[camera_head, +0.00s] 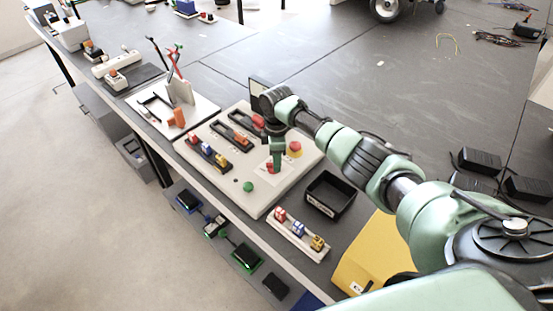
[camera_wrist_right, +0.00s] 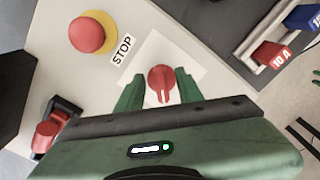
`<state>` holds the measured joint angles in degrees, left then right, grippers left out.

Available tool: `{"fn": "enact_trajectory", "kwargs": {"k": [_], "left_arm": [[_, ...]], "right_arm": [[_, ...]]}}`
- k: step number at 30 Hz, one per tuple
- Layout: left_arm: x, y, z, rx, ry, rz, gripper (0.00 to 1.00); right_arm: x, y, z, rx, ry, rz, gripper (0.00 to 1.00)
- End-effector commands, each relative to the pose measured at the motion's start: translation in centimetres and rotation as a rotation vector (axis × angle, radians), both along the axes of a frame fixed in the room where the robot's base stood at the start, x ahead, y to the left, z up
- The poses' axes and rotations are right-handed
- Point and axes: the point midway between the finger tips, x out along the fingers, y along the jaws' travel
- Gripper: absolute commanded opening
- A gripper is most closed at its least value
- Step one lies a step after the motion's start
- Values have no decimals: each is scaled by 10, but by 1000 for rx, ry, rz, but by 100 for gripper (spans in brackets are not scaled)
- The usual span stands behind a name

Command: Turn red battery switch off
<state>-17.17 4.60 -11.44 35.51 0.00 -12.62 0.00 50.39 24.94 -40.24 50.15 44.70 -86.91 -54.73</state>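The red battery switch is a round knob (camera_wrist_right: 162,80) with a pale pointer mark, on a white square plate (camera_wrist_right: 155,52) in the right wrist view. In that view the pointer mark runs toward the gripper body. My right gripper (camera_wrist_right: 158,86) has its two green fingers on either side of the knob, with a small gap seen on the left side. In the head view the right gripper (camera_head: 275,158) points down over the panel, and the red switch (camera_head: 270,168) shows partly behind its fingers. My left gripper is in neither view.
A red STOP button (camera_wrist_right: 88,34) on a yellow ring sits beside the switch. Coloured fuses (camera_head: 207,150) stand on the panel (camera_head: 262,205) to the left, and a green button (camera_head: 248,187) is near its front. An empty black tray (camera_head: 330,194) lies right of the panel.

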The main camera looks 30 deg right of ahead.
Motion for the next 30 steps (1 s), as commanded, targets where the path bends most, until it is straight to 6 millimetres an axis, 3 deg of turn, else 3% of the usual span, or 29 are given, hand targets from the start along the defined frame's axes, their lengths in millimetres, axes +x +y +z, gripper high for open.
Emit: {"fn": "enact_trajectory", "kwargs": {"k": [5,18,30], "left_arm": [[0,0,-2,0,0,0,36],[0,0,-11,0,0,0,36],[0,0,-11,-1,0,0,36]], "right_arm": [[1,0,9,1,-3,0,36],[0,0,73,1,-3,0,36],[0,-1,78,0,0,0,36]]}}
